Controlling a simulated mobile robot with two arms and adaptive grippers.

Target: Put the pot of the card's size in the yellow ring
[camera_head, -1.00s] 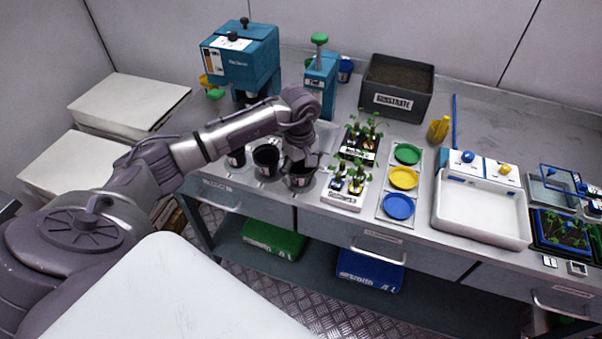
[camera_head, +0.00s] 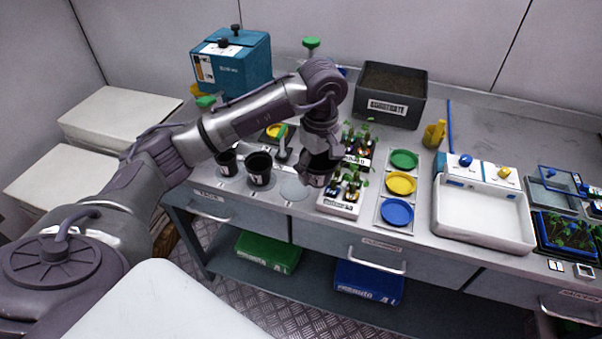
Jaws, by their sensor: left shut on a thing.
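My left gripper (camera_head: 318,164) is shut on a black pot (camera_head: 318,179), partly hidden by the gripper. The pot is held over the bench, just left of the seedling tray. Two other black pots stand to the left: a smaller one (camera_head: 227,164) and a larger one (camera_head: 260,169). A bare round spot (camera_head: 293,190) shows beside them. A panel (camera_head: 382,220) bears a green, a yellow (camera_head: 401,184) and a blue round in a column; the yellow one is empty. I cannot make out which card gives the size. My right gripper is not in view.
Seedlings stand in a white tray (camera_head: 338,209) and a dark one behind it, between the held pot and the panel. A substrate bin (camera_head: 390,95) stands behind. A white basin (camera_head: 483,215) is right of the panel. A teal machine (camera_head: 231,62) stands at back left.

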